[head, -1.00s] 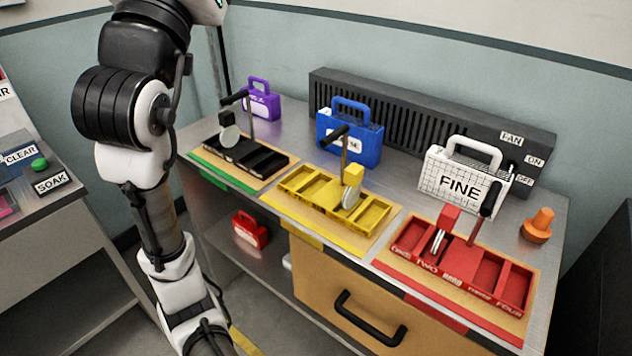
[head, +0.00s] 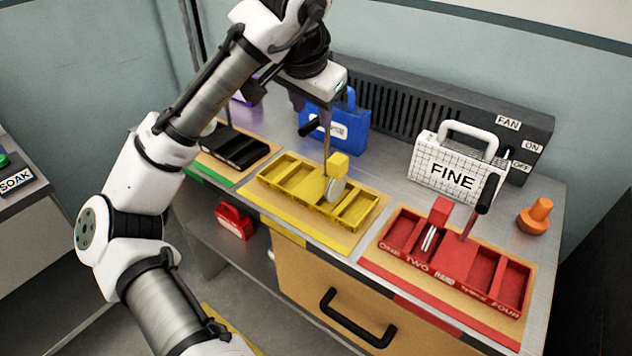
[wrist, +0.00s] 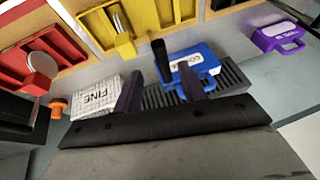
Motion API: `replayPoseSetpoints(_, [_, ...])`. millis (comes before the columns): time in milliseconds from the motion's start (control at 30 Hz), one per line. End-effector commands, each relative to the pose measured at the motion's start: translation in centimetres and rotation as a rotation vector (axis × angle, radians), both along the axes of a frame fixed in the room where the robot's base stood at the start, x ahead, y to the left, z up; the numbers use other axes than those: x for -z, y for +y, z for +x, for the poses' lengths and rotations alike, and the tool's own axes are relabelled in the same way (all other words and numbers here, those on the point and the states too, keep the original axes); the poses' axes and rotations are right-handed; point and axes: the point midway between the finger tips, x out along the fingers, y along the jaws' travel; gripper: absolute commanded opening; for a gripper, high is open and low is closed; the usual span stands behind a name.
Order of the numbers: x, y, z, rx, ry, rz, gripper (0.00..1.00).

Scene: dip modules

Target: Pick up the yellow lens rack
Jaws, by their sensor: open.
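The yellow lens rack (head: 310,187) sits on its tan mat on the steel counter, between the black and red racks. It has several compartments, a yellow block (head: 338,165), a pale round lens (head: 334,191) and an upright rod with a black grip. In the wrist view the rack (wrist: 139,15) is at the top, and its black grip (wrist: 161,58) points toward my gripper. My gripper (wrist: 159,91) is open and empty, with one finger on either side of the grip in the picture. The grip's distance from the fingers is unclear. In the head view my arm partly covers the rack's surroundings.
A red rack (head: 455,262) with its own upright handle stands to the right, a black rack (head: 237,150) to the left. Behind are a blue case (head: 345,135), a white FINE case (head: 455,167) and a slotted fan unit (head: 440,110). An orange knob (head: 536,216) stands at right.

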Motion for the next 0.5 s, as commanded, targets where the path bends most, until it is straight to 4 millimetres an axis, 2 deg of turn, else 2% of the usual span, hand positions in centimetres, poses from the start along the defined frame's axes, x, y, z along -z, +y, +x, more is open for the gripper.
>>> replayPoseSetpoints(100, [1.4,-0.1,0.7,0.000,-0.001,0.000,0.41])
replayPoseSetpoints(333, [2.9,-0.1,1.4,0.000,-0.001,-0.001,0.41])
replayPoseSetpoints(500, [5.2,0.0,2.6,-0.001,-0.001,0.000,0.41])
